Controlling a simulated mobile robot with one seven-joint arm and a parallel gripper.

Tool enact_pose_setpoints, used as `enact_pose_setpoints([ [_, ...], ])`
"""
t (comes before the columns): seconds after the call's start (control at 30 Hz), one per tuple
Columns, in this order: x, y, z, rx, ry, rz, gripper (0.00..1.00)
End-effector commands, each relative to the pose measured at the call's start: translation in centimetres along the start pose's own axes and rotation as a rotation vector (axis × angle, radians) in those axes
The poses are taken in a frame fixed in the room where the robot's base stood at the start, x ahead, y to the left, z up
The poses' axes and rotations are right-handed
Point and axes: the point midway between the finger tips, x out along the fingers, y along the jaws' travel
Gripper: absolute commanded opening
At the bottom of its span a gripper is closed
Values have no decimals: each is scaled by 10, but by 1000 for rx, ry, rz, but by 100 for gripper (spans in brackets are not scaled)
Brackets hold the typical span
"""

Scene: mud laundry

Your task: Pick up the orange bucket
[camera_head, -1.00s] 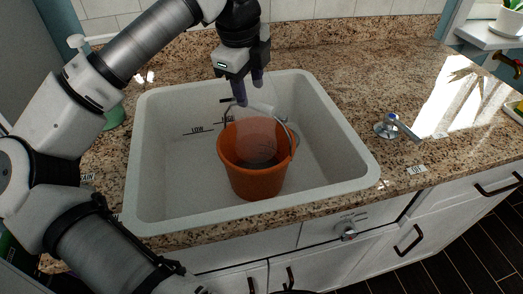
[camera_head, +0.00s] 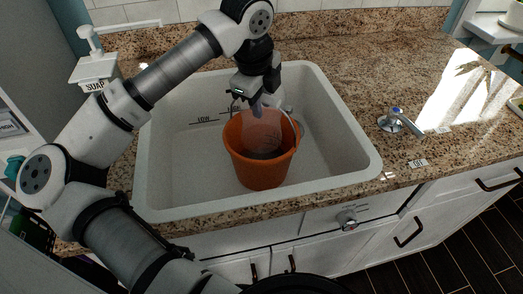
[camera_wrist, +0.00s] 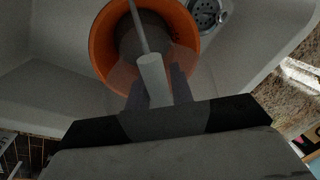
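The orange bucket (camera_head: 260,165) stands upright in the sink, toward its right half. Its open mouth shows from above in the wrist view (camera_wrist: 98,42). Its handle has a pale grip (camera_wrist: 152,78), seen in the wrist view between my two fingers. The lower part of the handle grip is near my palm.
The white sink (camera_head: 190,200) surrounds the bucket, with a drain (camera_wrist: 205,12) beside it. A faucet lever (camera_head: 400,120) stands on the granite counter to the right. A soap dispenser (camera_head: 95,68) is at the back left. The right counter is mostly clear.

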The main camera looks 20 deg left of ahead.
Motion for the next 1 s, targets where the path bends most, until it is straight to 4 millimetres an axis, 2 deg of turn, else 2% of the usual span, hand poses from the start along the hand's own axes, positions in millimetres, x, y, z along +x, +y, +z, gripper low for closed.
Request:
enact_pose_setpoints([
  [0.03,0,0,0,0,0,0,16],
  [0.17,0,0,0,0,0,0,0],
  [0.73,-2,-1,0,-1,-1,-2,0],
  [1.0,-11,-3,0,0,-2,-3,0],
])
